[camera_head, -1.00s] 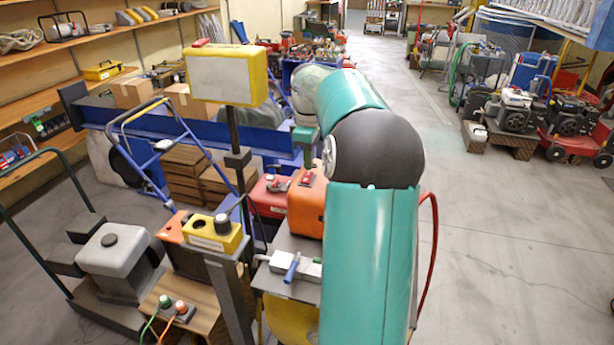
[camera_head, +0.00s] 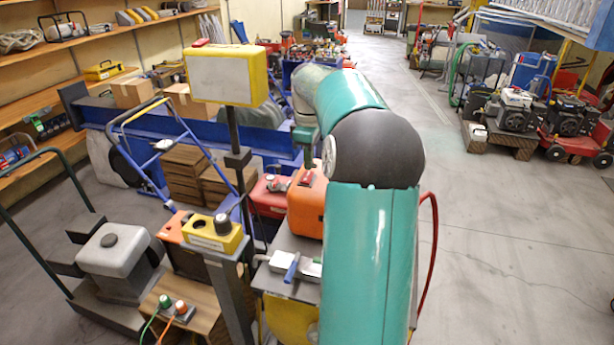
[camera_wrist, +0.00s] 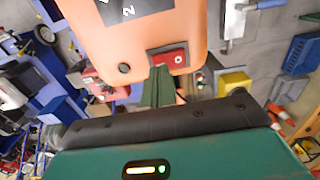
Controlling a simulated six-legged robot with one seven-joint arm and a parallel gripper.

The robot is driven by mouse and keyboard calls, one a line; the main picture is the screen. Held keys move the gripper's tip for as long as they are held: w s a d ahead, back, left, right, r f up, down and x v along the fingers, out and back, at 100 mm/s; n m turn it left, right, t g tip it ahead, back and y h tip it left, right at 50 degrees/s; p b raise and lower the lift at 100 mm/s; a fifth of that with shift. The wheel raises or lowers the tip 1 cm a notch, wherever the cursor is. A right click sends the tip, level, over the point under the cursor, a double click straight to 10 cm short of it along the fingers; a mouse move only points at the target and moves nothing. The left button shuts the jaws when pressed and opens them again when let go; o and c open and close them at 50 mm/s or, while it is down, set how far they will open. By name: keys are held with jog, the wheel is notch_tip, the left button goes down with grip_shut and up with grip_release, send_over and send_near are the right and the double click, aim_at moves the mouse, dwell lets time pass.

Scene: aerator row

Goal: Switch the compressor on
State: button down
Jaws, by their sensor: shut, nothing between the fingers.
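An orange housing (camera_head: 308,212), apparently the compressor, stands on the grey bench left of my arm in the head view. In the wrist view the orange housing (camera_wrist: 188,22) fills the top centre, with a dark label reading 2, a round black knob (camera_wrist: 124,68) and a red rocker switch (camera_wrist: 176,58) in a dark frame. My gripper (camera_wrist: 160,72) is shut and empty, its tips at the left edge of the switch; I cannot tell if they touch it. In the head view my gripper (camera_head: 307,163) is just above the housing's top. The rocker's position is unclear.
A red unit (camera_head: 268,197) sits left of the orange housing. A yellow control box (camera_head: 213,232) on a post and a metal valve with a blue handle (camera_head: 292,268) are close in front. A yellow-framed panel (camera_head: 226,75) stands on a pole.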

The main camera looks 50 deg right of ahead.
aim_at(308, 173)
jog(key=shift+f, duration=0.95)
dwell(0.6)
jog(key=shift+r, duration=3.55)
